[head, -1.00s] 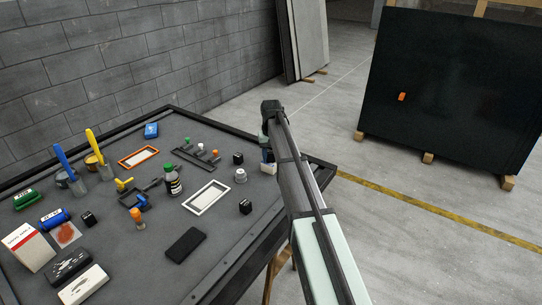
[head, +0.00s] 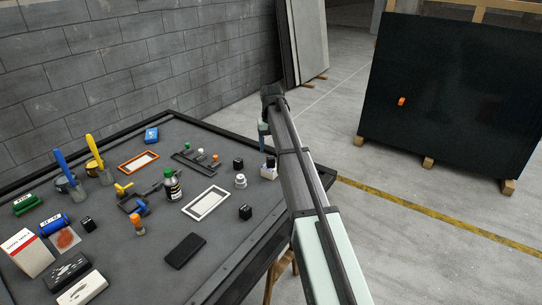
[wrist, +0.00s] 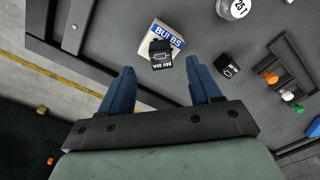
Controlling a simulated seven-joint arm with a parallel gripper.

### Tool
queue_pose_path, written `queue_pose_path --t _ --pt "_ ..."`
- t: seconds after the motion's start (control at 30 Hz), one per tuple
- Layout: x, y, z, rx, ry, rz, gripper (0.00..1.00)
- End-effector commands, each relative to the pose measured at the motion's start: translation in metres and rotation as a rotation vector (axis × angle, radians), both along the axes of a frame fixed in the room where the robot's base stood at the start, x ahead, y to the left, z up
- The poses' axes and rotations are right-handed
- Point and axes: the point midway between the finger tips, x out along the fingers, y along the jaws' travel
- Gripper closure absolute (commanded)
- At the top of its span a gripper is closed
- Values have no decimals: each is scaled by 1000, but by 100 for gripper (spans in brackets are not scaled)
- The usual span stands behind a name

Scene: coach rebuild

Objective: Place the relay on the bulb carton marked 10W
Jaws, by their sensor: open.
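The relay (wrist: 163,61), a small black cube with white "24V 30A" print, rests on the small white and blue bulb carton (wrist: 148,45), towards its near edge in the wrist view. The carton's side reads "BULBS"; I cannot read a 10W mark. In the head view the carton (head: 267,174) stands at the table's right edge, with the dark relay (head: 270,162) on top, partly behind my arm. My gripper (wrist: 160,66) is open and empty. Its blue fingers are apart on either side of the relay, and in the head view it is above the carton.
Another black cube (wrist: 227,65) sits right of the carton in the wrist view, near a rail with coloured knobs (wrist: 287,84). A white-topped round item (wrist: 236,7) stands beyond. A white frame (head: 207,202) and a black block (head: 185,249) lie on the table (head: 215,265).

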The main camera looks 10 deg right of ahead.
Motion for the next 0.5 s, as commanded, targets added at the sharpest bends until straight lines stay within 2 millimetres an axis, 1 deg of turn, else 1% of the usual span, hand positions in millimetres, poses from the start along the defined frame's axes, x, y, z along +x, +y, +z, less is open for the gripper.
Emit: queue_pose_path --t 0.03,0.2,0.33,0.5 --pt "1 0 10 0 -2 0 37" --pt "1 0 33 0 -1 0 37" --pt "0 0 43 0 0 0 37" --pt "0 0 47 0 1 0 37"
